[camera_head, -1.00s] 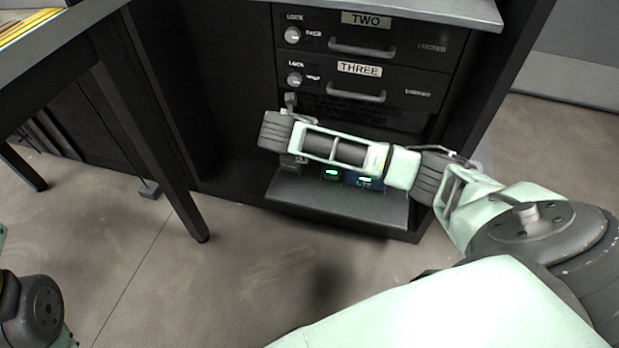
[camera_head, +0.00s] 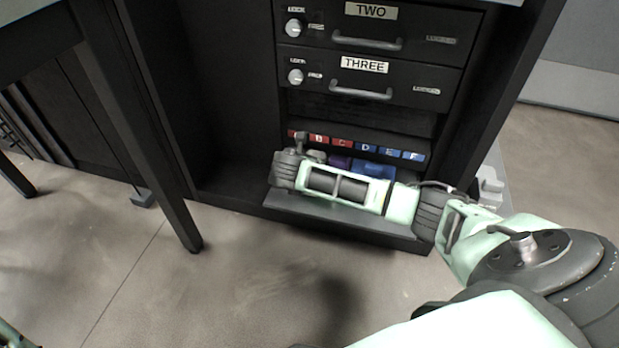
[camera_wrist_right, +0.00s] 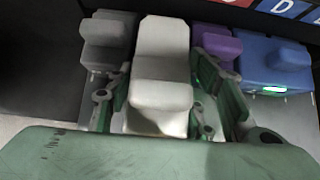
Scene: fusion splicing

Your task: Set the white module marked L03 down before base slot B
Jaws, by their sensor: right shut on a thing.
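The white module (camera_wrist_right: 162,50) is between the fingers of my right gripper (camera_wrist_right: 160,95) in the right wrist view, and the gripper is shut on it. Its L03 mark cannot be read. It stands between a grey module (camera_wrist_right: 107,42) on the left and a purple module (camera_wrist_right: 216,44) on the right. In the head view my right wrist hides the white module and the fingertips. The red label of base slot B (camera_head: 318,140) shows on the lettered strip just above that wrist.
A blue module (camera_wrist_right: 272,62) stands right of the purple one. The slots sit in a low recess under the drawer marked THREE (camera_head: 362,65). A grey shelf (camera_head: 340,215) lies in front. A table leg (camera_head: 150,150) stands to the left.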

